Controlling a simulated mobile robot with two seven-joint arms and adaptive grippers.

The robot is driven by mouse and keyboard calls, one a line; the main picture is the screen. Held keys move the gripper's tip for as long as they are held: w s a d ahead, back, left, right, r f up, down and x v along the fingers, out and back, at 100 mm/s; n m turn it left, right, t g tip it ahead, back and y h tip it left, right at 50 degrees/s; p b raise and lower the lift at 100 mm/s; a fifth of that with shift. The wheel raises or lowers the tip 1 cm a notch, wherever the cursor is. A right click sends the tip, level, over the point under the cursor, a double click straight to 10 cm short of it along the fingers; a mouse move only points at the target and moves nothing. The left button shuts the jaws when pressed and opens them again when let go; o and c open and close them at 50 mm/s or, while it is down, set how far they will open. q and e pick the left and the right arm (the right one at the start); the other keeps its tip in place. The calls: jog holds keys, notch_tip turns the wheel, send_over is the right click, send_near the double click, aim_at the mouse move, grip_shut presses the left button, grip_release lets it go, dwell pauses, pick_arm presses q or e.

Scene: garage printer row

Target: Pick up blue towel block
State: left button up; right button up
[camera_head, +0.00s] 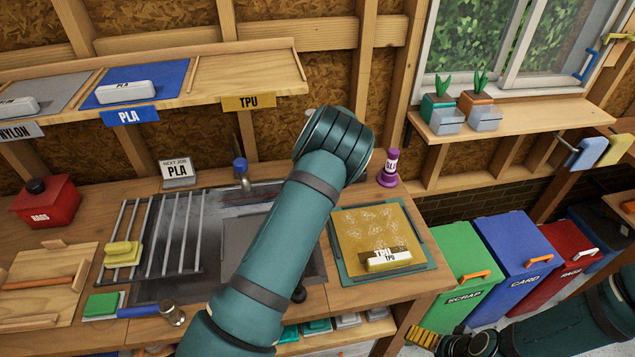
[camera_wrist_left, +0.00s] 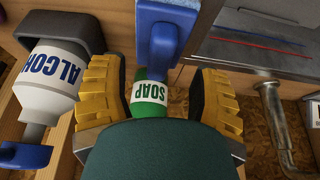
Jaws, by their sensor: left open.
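A light blue block (camera_head: 586,153), which looks like the blue towel block, hangs from a rail at the right, beside a yellow one. It is far from both grippers. In the head view my left arm hides its own gripper. In the left wrist view my left gripper (camera_wrist_left: 157,95) has its yellow-padded fingers spread apart. A green bottle marked SOAP (camera_wrist_left: 150,100) with a blue top shows in the gap between them; I cannot tell whether they touch it. My right gripper (camera_head: 428,338) is at the lower right, above the floor, its jaws unclear.
A white alcohol bottle (camera_wrist_left: 48,85) stands left of the left fingers. The bench holds a sink rack (camera_head: 160,235), a red rags box (camera_head: 47,201) and a yellow mat (camera_head: 372,235). Green (camera_head: 465,270), blue (camera_head: 515,250) and red bins stand right of the bench.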

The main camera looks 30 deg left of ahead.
pick_arm(q)
jog(key=x, duration=0.4)
jog(key=shift+a+r, duration=0.1)
grip_shut()
